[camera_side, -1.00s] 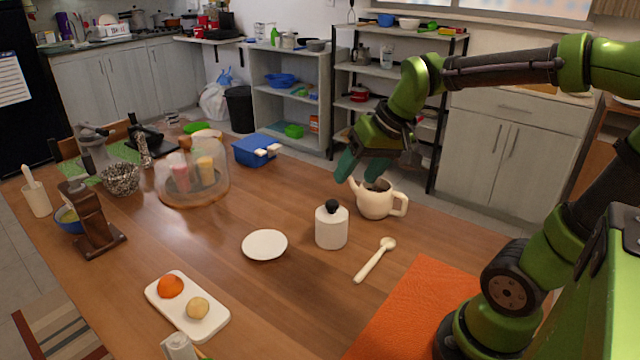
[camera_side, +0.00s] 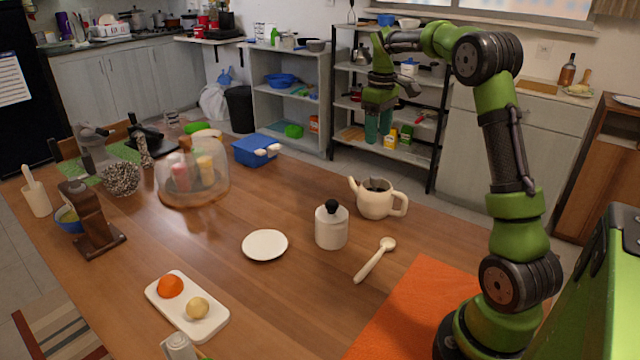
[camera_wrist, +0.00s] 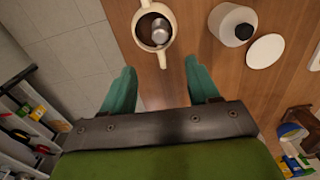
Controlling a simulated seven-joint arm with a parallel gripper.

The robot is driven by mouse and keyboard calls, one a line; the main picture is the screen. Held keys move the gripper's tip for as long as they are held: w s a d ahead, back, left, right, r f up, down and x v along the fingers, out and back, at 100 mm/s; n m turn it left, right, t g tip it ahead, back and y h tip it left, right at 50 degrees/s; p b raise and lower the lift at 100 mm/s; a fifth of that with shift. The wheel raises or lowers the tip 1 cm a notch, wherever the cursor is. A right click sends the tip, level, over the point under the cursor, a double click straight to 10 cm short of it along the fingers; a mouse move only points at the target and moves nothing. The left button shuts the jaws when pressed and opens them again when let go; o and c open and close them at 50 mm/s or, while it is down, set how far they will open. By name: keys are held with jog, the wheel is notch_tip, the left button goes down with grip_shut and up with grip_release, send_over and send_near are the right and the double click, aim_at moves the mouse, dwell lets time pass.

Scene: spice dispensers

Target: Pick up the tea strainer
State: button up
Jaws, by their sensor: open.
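A cream teapot (camera_side: 372,205) with a spout and a handle stands on the wooden table. A small grey metal piece (camera_side: 377,184), which looks like the tea strainer, sits in its open top. In the wrist view the strainer (camera_wrist: 160,31) shows as a shiny grey cup inside the dark opening of the teapot (camera_wrist: 141,24). My gripper (camera_side: 378,136) is raised above and behind the teapot, with its teal fingers pointing down. In the wrist view my gripper (camera_wrist: 160,68) is open, with nothing between its fingers. The strainer's lower part is hidden inside the teapot.
A white jar with a black knob (camera_side: 331,228) stands left of the teapot. A white saucer (camera_side: 265,245), a cream spoon (camera_side: 374,260) and an orange mat (camera_side: 410,310) lie nearer. A glass dome (camera_side: 192,180) and a blue box (camera_side: 255,150) stand further left.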

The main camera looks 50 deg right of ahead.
aim_at(374, 175)
notch_tip(374, 175, down, 14)
jog(key=shift+r, duration=0.2)
grip_shut()
dwell(0.5)
